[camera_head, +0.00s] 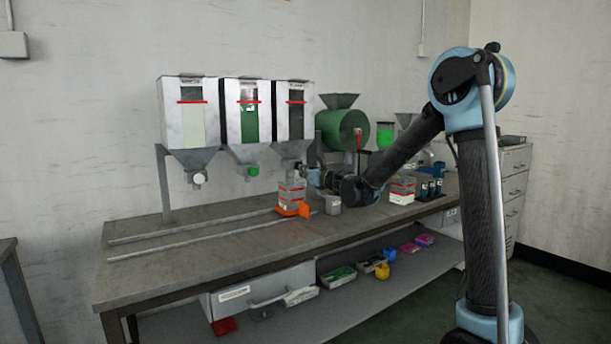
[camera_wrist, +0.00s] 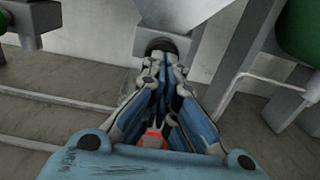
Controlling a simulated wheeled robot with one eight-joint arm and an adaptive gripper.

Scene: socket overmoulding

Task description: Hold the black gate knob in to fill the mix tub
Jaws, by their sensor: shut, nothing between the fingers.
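The black gate knob (camera_wrist: 162,46) sits under the third, dark-windowed hopper (camera_head: 293,122). In the wrist view it is straight ahead of my fingertips; in the head view my gripper largely hides it. My gripper (camera_wrist: 162,72) is shut and empty, its tips at the knob's face. It also shows in the head view (camera_head: 305,171), pointing left at the hopper's outlet. I cannot tell whether the tips touch the knob or press it. The clear mix tub (camera_head: 291,192), with a red-marked label, stands upright on an orange carriage (camera_head: 304,210) below that outlet. Its fill level is unclear.
A white knob (camera_head: 199,178) and a green knob (camera_head: 253,171) are under the other two hoppers. Rails (camera_head: 190,231) run left along the bench. A grey cup (camera_head: 333,204) stands right of the tub. A green drum machine (camera_head: 341,131) is close on the right.

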